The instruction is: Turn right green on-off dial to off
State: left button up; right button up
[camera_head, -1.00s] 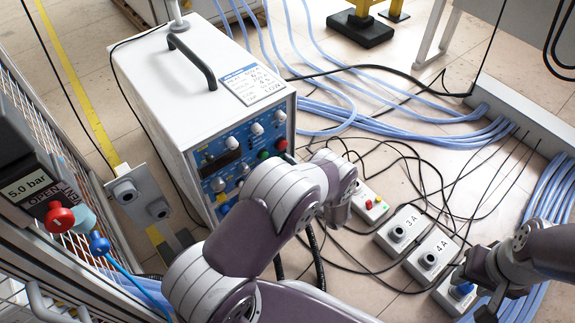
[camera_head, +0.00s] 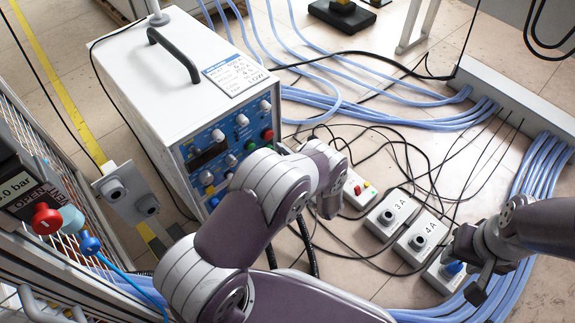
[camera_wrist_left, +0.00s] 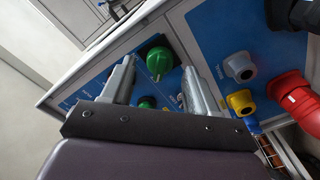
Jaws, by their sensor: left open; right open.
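In the left wrist view, two green dials show on a blue panel. The larger green dial (camera_wrist_left: 159,61) lies between the fingertips of my left gripper (camera_wrist_left: 157,70). The other green dial (camera_wrist_left: 147,103) shows closer, partly hidden by the gripper. I cannot tell which is the right one. The left gripper is open; contact cannot be made out. In the head view my own arm hides it and part of the heater's blue front panel (camera_head: 210,155). My right gripper (camera_head: 474,284) is open near the floor box with a blue knob (camera_head: 451,268).
The white heater cabinet (camera_head: 165,85) stands at left centre. Grey (camera_wrist_left: 240,66), yellow (camera_wrist_left: 240,102) and red (camera_wrist_left: 296,97) connectors stick out right of the dials. Boxes 3A (camera_head: 391,214) and 4A (camera_head: 420,240), black cables and blue hoses (camera_head: 420,122) lie on the floor.

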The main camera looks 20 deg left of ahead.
pick_arm(q)
jog(key=p+v, duration=0.3)
jog(key=v, duration=0.8)
jog(key=shift+d, duration=0.25)
